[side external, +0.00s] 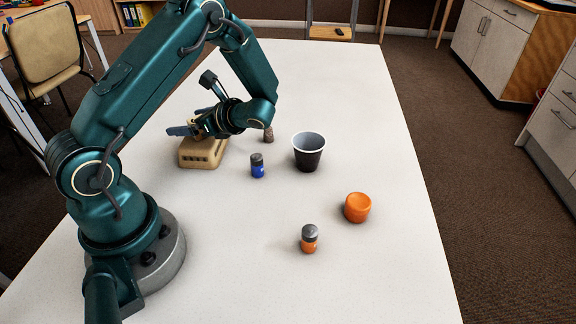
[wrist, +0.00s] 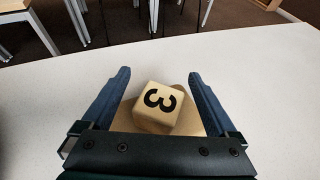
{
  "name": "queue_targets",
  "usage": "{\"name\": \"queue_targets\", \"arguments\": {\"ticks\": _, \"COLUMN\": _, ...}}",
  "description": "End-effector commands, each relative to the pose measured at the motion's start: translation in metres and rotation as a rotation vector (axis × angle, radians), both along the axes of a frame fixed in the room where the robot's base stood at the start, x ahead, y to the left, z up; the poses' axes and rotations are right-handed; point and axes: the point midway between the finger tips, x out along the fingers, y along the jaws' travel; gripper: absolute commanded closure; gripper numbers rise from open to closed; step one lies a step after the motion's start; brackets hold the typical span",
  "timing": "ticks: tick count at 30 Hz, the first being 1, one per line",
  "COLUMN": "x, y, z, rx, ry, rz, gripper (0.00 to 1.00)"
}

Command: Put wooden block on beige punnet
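The wooden block (wrist: 158,107) is a pale cube with a black 3 on its face. It sits over the beige punnet (wrist: 123,119) and looks turned at an angle. My gripper (wrist: 157,76) is open, with a finger on each side of the block and gaps between. In the side view the beige punnet (side external: 203,154) stands on the table with my gripper (side external: 190,128) low over it. The block is mostly hidden there by the gripper. Whether the block rests fully on the punnet is hard to tell.
A blue shaker (side external: 257,166), a dark cup with a white inside (side external: 309,153) and a small brown item (side external: 268,134) stand right of the punnet. An orange round item (side external: 357,208) and an orange shaker (side external: 309,239) are nearer. The table (side external: 400,270) is clear at the front.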

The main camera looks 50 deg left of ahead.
Motion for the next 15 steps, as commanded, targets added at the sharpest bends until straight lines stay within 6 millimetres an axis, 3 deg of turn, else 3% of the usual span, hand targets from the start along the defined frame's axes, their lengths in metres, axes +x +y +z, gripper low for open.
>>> {"name": "queue_targets", "arguments": {"ticks": 9, "x": 0.0, "y": 0.0, "z": 0.003, "rx": 0.0, "ry": -0.001, "rz": 0.0, "gripper": 0.07}}
{"name": "queue_targets", "arguments": {"ticks": 15, "x": 0.011, "y": -0.026, "z": 0.014, "rx": 0.0, "ry": -0.002, "rz": -0.006, "gripper": 0.07}}
